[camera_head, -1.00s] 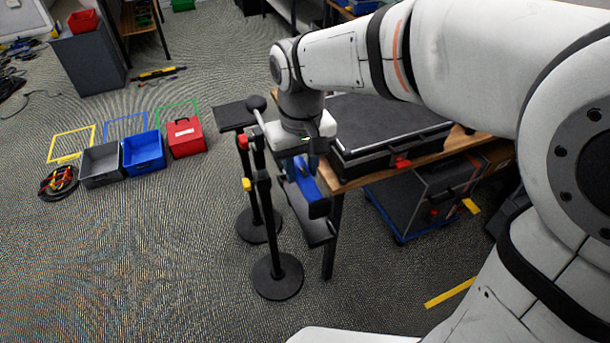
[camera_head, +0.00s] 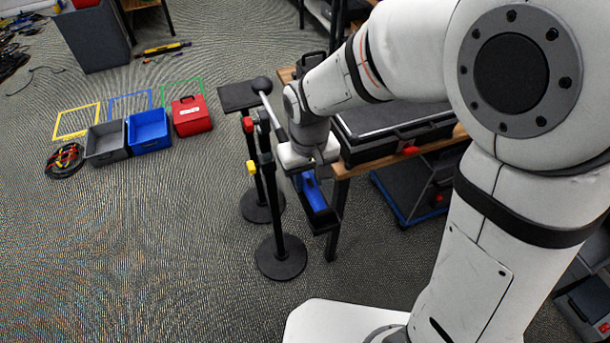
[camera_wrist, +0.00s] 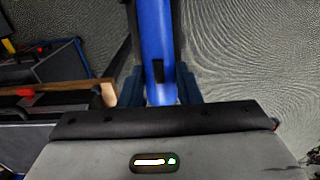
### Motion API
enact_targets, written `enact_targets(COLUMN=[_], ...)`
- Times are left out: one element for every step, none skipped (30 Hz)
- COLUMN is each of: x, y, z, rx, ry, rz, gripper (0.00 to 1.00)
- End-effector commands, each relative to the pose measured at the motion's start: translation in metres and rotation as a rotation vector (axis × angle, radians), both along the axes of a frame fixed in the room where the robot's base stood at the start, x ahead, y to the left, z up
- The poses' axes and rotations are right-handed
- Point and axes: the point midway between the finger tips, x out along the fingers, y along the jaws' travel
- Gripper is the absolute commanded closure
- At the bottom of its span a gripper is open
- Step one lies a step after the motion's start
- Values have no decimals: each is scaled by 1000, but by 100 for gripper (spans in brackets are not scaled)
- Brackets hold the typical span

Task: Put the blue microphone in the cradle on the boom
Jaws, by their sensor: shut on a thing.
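The blue microphone (camera_head: 314,193) is between the fingers of my gripper (camera_head: 308,174). In the wrist view the blue body (camera_wrist: 155,35) runs upward in the picture from between the two dark fingertips (camera_wrist: 158,88). A black tray-like cradle (camera_head: 325,222) is at the lower end of the boom (camera_head: 269,105). The microphone overlaps the cradle in the head view and looks to be in or just over it; I cannot tell whether it touches the bottom. My wrist hides part of the boom.
A wooden table (camera_head: 382,161) with a black case (camera_head: 410,133) is close right of my gripper. A second stand with a flat black top (camera_head: 238,97) is behind the boom stand. Grey (camera_head: 106,142), blue (camera_head: 148,127) and red (camera_head: 190,115) boxes sit left on open floor.

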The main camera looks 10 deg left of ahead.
Motion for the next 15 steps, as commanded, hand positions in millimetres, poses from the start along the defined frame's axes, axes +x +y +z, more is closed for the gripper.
enact_targets(x=[0, 0, 0, 0, 0, 0, 0, 0, 0, 0, 0, 0, 0, 0, 0], y=[0, 0, 0, 0, 0, 0, 0, 0, 0, 0, 0, 0, 0, 0, 1], z=[1, 1, 1, 1, 0, -2, -3, -2, -1, -1, -1, -1, -1, -1, -1], rx=[1, 1, 1, 1, 1, 1, 1, 0, 0, 0, 0, 0, 0, 0, 0], ry=[-1, -1, -1, -1, -1, -1, -1, 0, 0, 0, 0, 0, 0, 0, 0], rz=[0, 0, 0, 1, 1, 1, 1, 1, 1, 1, 1, 1, 1, 1, 1], gripper=[100, 100, 100, 100, 100, 100, 100, 67, 64, 62, 59, 56, 53, 51, 48])
